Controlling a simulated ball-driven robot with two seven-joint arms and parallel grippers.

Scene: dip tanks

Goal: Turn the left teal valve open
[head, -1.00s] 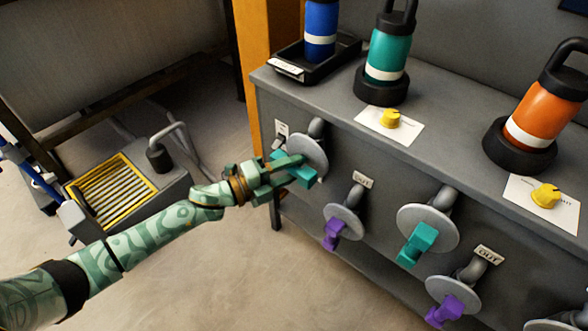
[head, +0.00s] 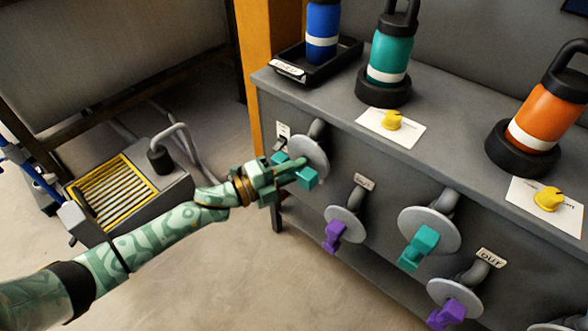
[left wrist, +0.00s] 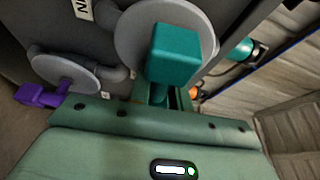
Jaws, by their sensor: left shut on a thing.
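The left teal valve has a teal bar handle (head: 308,181) in front of a round grey disc (head: 312,152) on the tank cabinet's front. My left gripper (head: 291,170) is shut on this handle, with the handle's ends showing on either side of the fingers. In the left wrist view the handle's block-like end (left wrist: 176,54) stands in front of the grey disc (left wrist: 128,40). The middle of the handle is hidden by the fingers. My right gripper is not in view.
A second teal valve (head: 418,246) sits further right, with purple valves (head: 334,236) lower down. Blue (head: 321,32), teal (head: 388,60) and orange (head: 543,118) bottles stand on the cabinet top (head: 440,130). A yellow grate (head: 112,187) lies left; floor is clear below my arm.

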